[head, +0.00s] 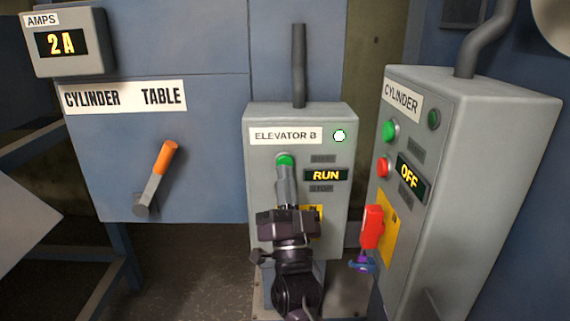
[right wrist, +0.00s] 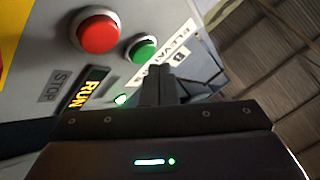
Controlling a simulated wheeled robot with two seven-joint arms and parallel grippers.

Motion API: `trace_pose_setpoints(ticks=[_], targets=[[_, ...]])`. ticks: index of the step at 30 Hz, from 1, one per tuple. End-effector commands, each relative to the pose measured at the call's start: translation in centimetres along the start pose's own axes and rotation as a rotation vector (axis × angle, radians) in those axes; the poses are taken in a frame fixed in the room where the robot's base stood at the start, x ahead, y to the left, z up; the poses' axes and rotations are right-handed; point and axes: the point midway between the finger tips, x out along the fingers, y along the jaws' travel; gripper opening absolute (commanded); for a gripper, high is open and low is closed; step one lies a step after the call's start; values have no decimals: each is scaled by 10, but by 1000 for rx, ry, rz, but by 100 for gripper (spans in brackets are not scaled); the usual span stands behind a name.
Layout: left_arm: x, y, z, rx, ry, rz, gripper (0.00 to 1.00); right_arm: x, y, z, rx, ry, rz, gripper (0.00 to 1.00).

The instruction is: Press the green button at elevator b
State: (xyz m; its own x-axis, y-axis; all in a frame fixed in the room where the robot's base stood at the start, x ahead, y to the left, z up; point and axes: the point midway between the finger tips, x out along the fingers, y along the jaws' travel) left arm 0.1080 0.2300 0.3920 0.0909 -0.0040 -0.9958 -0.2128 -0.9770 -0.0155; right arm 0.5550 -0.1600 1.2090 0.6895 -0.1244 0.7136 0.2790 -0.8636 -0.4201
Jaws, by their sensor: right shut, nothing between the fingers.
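The elevator B box (head: 336,222) is grey, with an "ELEVATOR B" label. Its green button (head: 285,160) is just above my right fingertips; the green button also shows in the right wrist view (right wrist: 142,48). A display reading RUN (head: 326,175) and a lit green lamp (head: 340,135) are on the panel. My right gripper (head: 286,172) is shut and empty, pointing at the panel. In the right wrist view its fingertips (right wrist: 159,70) lie close to the green button; I cannot tell whether they touch. The red button (right wrist: 97,31) is hidden in the head view. My left gripper is not in view.
The cylinder box (head: 484,180), reading OFF (head: 411,178), stands close on the right, with a red handle (head: 372,227) jutting out. On the left is the cylinder table panel (head: 215,130) with an orange-handled lever (head: 165,158) and an AMPS meter (head: 75,52).

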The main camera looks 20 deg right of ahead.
Motion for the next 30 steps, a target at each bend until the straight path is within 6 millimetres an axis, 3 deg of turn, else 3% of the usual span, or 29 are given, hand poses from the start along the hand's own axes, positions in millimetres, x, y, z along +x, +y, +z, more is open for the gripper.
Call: trace_pose_setpoints(ticks=[15, 30], targets=[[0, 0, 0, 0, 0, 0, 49, -32, -23, -23, 0, -1, 0, 0], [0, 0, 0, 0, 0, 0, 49, -34, -25, -25, 0, 0, 0, 0]])
